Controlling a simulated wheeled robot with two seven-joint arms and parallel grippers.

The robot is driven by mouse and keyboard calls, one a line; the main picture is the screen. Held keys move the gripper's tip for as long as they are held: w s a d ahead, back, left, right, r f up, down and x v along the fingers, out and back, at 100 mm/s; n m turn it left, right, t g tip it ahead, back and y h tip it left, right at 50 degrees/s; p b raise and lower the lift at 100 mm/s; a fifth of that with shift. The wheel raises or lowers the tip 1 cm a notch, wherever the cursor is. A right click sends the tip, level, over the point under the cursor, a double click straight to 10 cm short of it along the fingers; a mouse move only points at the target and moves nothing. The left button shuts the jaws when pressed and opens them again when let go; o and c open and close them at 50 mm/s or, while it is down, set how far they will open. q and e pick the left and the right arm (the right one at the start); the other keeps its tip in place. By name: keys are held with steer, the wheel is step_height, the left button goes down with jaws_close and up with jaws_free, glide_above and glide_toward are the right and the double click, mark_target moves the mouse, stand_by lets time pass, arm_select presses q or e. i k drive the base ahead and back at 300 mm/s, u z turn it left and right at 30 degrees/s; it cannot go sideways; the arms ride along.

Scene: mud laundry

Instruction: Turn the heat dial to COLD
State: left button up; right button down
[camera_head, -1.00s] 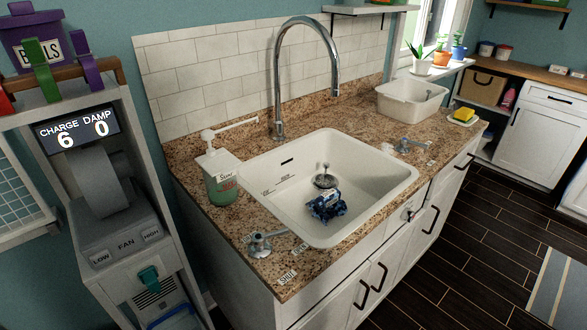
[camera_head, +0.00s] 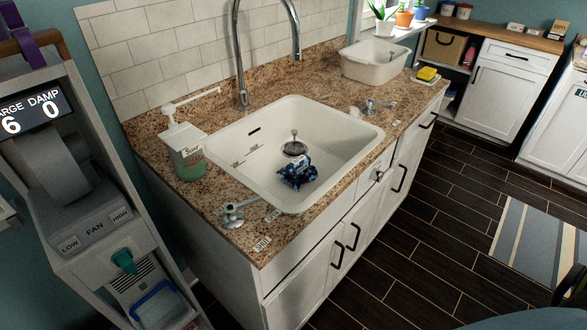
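No dial marked COLD can be read in the head view. A small round knob (camera_head: 378,176) sits on the front face of the sink cabinet, its marking too small to read. A metal lever handle (camera_head: 232,215) stands on the counter left of the sink, with small labels around it, one seeming to read SHUT. A second lever handle (camera_head: 375,107) stands right of the sink, with a small label near it. I cannot tell which of these is the heat dial. Neither of my grippers is in view.
The white sink (camera_head: 352,161) holds a dark blue bundle (camera_head: 297,172). A soap pump bottle (camera_head: 186,152) and tall faucet (camera_head: 241,85) stand beside it. A fan unit with a teal knob (camera_head: 124,262) is at left. Dark floor (camera_head: 420,240) is open at right; a dark shape enters lower right.

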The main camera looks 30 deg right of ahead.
mark_target(377, 175)
steer(key=u, duration=2)
steer(key=k, duration=2.15)
steer(key=z, duration=1.45)
